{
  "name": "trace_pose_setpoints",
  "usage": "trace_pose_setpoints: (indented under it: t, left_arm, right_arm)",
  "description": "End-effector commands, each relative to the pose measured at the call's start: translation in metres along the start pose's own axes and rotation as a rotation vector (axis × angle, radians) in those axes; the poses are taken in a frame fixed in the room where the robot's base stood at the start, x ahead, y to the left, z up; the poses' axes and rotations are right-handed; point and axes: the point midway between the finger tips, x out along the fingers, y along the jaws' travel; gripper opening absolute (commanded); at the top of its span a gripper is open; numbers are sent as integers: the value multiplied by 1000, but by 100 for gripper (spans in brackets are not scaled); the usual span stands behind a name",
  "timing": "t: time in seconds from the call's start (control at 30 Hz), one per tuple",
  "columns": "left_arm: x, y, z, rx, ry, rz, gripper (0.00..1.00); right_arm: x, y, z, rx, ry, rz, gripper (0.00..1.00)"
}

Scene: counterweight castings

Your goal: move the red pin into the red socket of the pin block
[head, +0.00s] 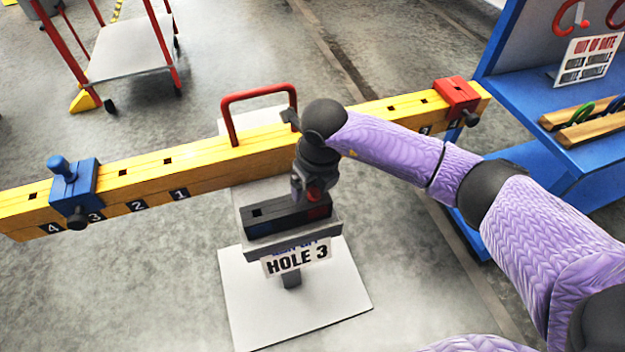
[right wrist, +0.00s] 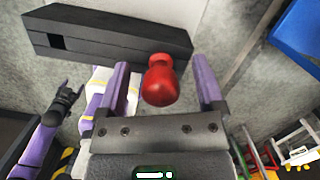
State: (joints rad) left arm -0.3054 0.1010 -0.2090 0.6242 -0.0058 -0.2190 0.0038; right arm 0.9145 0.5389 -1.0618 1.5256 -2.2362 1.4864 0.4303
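The dark pin block (head: 285,219) stands on a post, with an empty square hole near its blue-marked left end and a red mark (head: 319,212) at its right end. My right gripper (right wrist: 163,85) is open around the pin head, a gap on each side. It also shows in the head view (head: 311,190). My left gripper (right wrist: 68,103) shows small in the right wrist view, its opening unclear.
The yellow beam (head: 210,167) runs behind the block, carrying a blue weight (head: 75,190) with a blue pin (head: 62,167) and a red weight (head: 455,98). A red handle (head: 258,92) rises from its middle. A blue bench (head: 575,160) is at right.

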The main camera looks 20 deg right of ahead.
Motion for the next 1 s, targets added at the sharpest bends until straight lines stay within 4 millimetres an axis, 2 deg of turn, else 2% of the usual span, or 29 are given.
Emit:
trace_pose_setpoints:
  t: [0.17,0.23,0.4,0.6,0.73,1.0]
  left_arm:
    - [-1,0,0,0,0,0,84]
    - [-4,0,0,0,1,-1,84]
    - [-18,-2,-2,2,4,-3,84]
    - [-24,-2,-3,1,4,-5,84]
    - [-24,-2,-3,0,4,-4,84]
    - [-24,0,-4,-2,5,-2,84]
  right_arm:
    - [-2,0,0,0,0,0,86]
    - [-11,0,1,0,-3,0,86]
    - [-56,0,1,-1,-4,-1,86]
    - [-93,0,1,0,-3,0,86]
    - [-100,0,0,0,0,0,86]
    - [-99,0,0,0,0,0,86]
